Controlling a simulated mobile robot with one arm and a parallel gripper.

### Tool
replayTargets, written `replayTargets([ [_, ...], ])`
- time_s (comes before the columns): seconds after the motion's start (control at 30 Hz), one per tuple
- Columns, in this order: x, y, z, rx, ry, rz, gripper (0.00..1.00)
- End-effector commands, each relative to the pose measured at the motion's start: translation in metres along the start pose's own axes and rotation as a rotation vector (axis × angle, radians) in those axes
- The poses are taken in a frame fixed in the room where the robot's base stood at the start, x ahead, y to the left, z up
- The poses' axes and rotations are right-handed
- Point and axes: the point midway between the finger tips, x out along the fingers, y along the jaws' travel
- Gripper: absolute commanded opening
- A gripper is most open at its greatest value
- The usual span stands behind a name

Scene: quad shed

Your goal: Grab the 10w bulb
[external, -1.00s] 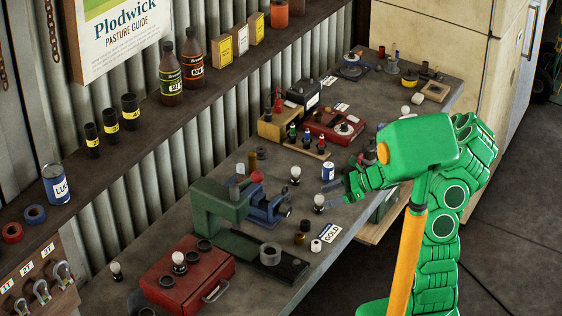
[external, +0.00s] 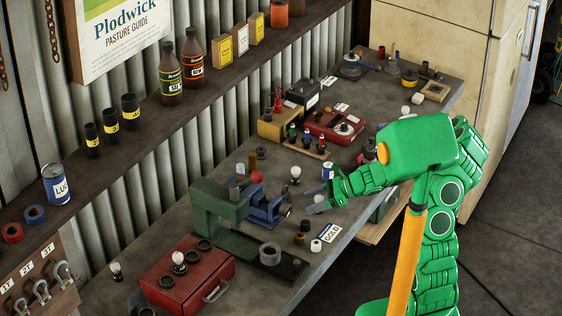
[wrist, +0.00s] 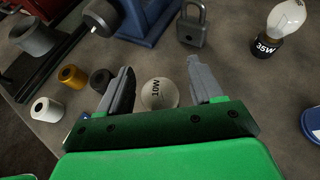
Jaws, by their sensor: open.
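The 10W bulb (wrist: 158,94) shows in the wrist view as a pale round shape with "10W" on it. It lies between the two fingers of my gripper (wrist: 161,84), with the left finger close on one side and the right finger on the other. The fingers are apart and not closed on it. In the external view my gripper (external: 322,203) is low over the bench, and the bulb is hidden behind the fingers.
A blue vise (external: 266,208) is at left. Black (wrist: 101,80), brass (wrist: 73,77) and white (wrist: 46,109) small cylinders sit close by at left.

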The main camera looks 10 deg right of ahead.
Motion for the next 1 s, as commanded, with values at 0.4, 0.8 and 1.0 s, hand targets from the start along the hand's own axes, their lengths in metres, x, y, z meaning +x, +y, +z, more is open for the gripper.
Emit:
replayTargets([
  [0.4, 0.000, 0.000, 0.000, 0.000, 0.000, 0.000, 0.13],
  [0.8, -0.002, 0.000, 0.004, -0.002, 0.000, -0.001, 0.08],
  [1.0, -0.011, -0.001, 0.021, -0.004, 0.003, -0.002, 0.08],
])
